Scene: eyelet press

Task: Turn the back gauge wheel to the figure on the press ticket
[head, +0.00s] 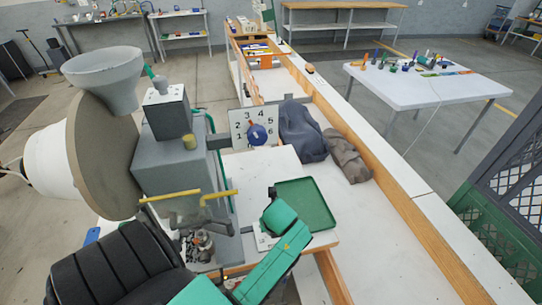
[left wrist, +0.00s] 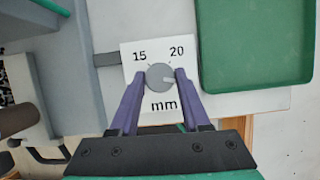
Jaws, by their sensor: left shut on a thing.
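A grey round wheel (left wrist: 158,72) sits on a white plate (left wrist: 131,54) marked 15, 20 and mm in the left wrist view. A pale mark on the wheel seems to point right, below the 20. My left gripper (left wrist: 161,76) has one purple finger on each side of the wheel and is shut on it. In the head view my teal left wrist covers most of the plate (head: 262,240), and the fingers are hidden. No press ticket can be made out for sure. My right gripper is not in view.
A green tray (head: 305,199) lies right beside the plate. The grey press (head: 172,150) stands to the left with yellow handles (head: 170,196). Behind is a numbered dial board (head: 240,118) with a blue knob (head: 257,134). Dark cloth bundles (head: 303,130) lie on the bench.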

